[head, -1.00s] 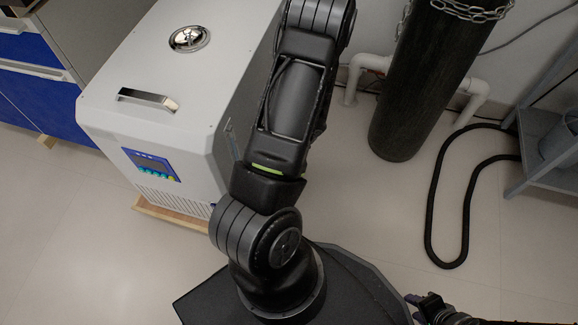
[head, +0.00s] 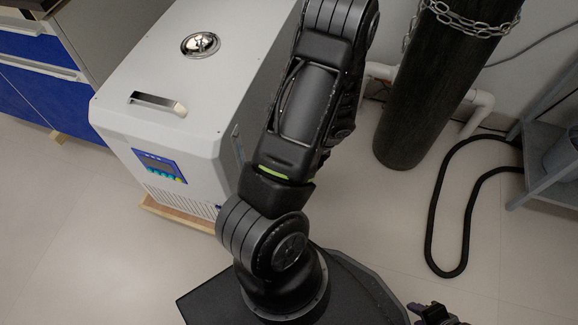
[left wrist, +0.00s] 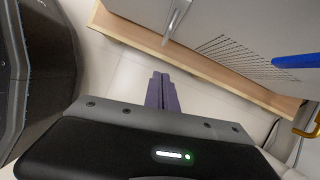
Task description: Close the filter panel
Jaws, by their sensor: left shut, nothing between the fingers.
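The white machine (head: 190,85) stands left of centre in the head view, with a top handle and a blue-framed display. A small metal latch or handle (head: 236,132) shows on its right side, partly behind my arm. In the left wrist view the machine's grey side (left wrist: 235,30) fills the top, with a metal strip or handle (left wrist: 177,18) and slotted vents. I cannot make out the filter panel's edges or how far it is open. My left gripper (left wrist: 161,78) is shut and empty, apart from the machine. My right gripper (head: 436,313) is at the head view's bottom edge, its jaws unclear.
The machine rests on a wooden base (left wrist: 200,60). A dark chained cylinder (head: 430,90) and white pipes stand behind on the right. A black hose (head: 432,215) loops on the floor beside a grey shelf (head: 550,170). Blue cabinets (head: 40,95) stand at left. Floor in front is clear.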

